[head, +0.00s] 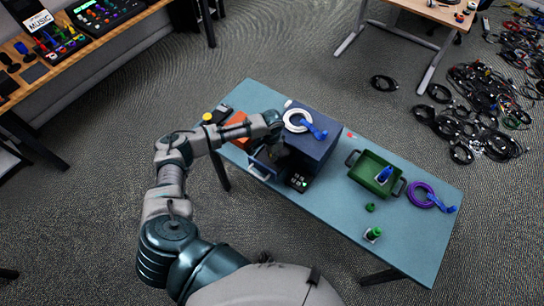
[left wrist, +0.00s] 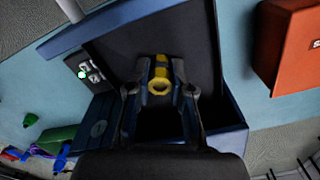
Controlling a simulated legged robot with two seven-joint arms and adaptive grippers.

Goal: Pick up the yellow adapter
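The yellow adapter (left wrist: 160,80) lies in the open, dark-bottomed blue drawer (left wrist: 226,125) in the left wrist view. My left gripper (left wrist: 157,72) reaches into the drawer with its two fingers apart, one on each side of the adapter. Dark gaps show between the fingers and the adapter, so it looks open and not holding it. In the head view, my left gripper (head: 273,153) is over the drawer at the left side of the blue box (head: 318,143). The adapter is hidden there by my arm. My right gripper is not in view.
A white cable coil (head: 290,115) sits on the blue box. The teal table (head: 405,240) also holds an orange box (head: 237,119), a green tray (head: 362,179), a purple cable coil (head: 415,187) and a green connector (head: 373,234). The table's front right is mostly clear.

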